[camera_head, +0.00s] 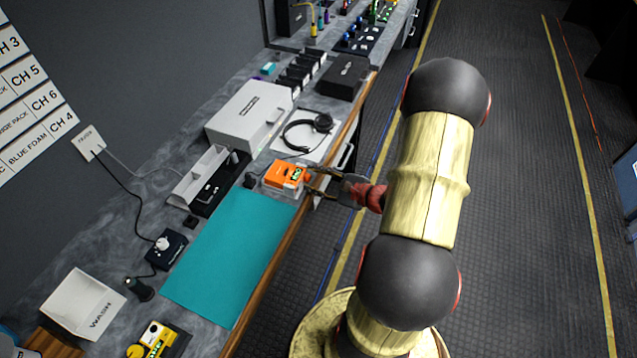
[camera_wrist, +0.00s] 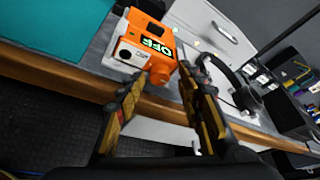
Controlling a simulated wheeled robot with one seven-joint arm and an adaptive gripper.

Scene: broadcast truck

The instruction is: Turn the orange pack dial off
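The orange pack (camera_head: 287,174) sits near the table's front edge, beside the teal mat. In the wrist view the orange pack (camera_wrist: 135,45) has a lit green display reading OFF (camera_wrist: 156,46) and a round orange dial (camera_wrist: 160,73) on its front. My gripper (camera_head: 309,182) reaches in from the right, close to the pack's front. In the wrist view my gripper (camera_wrist: 163,78) is open, one finger on each side of the dial. I cannot tell whether either finger touches the dial.
The teal mat (camera_head: 227,255) is bare. Headphones (camera_head: 305,132) lie on a white sheet behind the pack, near a large white box (camera_head: 249,113). A yellow pack (camera_head: 153,341) stands at the near end. The wooden table edge (camera_head: 262,292) runs under my gripper.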

